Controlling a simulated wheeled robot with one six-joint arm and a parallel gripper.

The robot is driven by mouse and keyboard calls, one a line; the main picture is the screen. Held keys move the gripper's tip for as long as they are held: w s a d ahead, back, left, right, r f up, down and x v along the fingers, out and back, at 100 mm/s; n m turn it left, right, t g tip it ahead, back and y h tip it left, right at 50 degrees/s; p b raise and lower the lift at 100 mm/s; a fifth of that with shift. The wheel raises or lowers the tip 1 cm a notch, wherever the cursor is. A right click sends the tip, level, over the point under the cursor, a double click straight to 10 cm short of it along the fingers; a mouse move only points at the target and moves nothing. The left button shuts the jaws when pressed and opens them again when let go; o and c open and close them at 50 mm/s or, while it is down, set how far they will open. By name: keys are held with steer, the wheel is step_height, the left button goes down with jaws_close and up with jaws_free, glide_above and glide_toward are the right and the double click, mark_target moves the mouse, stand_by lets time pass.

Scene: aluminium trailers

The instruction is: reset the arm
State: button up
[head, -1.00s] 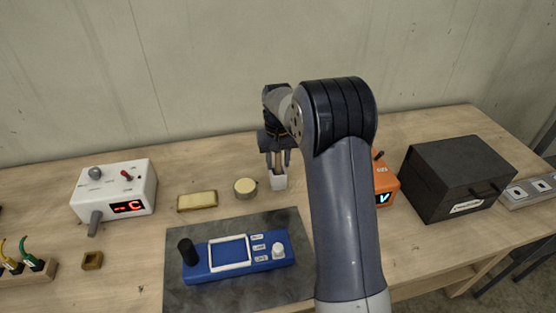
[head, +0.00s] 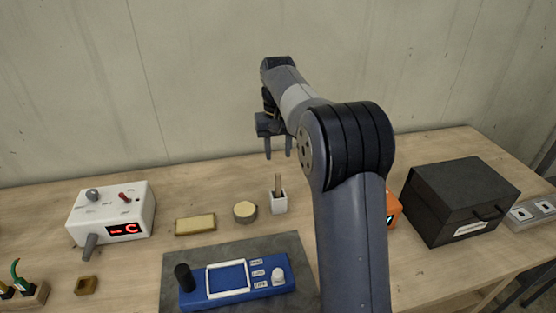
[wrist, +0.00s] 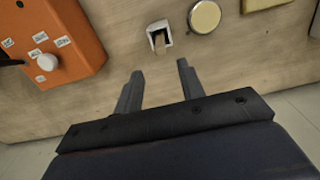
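My gripper (head: 279,147) is raised above the back of the workbench, fingers pointing down. In the wrist view its two fingers (wrist: 158,85) are apart with nothing between them. Below it, a small white holder (head: 279,203) stands upright on the bench with a wooden stick (head: 278,184) in it. In the wrist view the white holder (wrist: 151,29) lies beyond the fingertips, clear of them. My forearm hides part of the bench to the right.
A round tin (head: 245,212), a yellowish block (head: 195,224) and a blue console (head: 237,280) on a grey mat (head: 290,248) are near. A white box with a red display (head: 112,214) stands left. An orange box (wrist: 62,38) and a black case (head: 460,203) are right.

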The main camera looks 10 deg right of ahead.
mark_target(278, 174)
steer(key=shift+r, duration=0.1)
step_height(278, 174, down, 12)
steer(key=shift+r+p, duration=0.1)
steer(key=shift+p, duration=0.65)
steer(key=shift+w+r, duration=0.1)
steer(key=shift+r, duration=0.05)
steer(key=shift+r+b, duration=0.3)
steer(key=shift+r, duration=1.2)
steer(key=shift+f, duration=0.15)
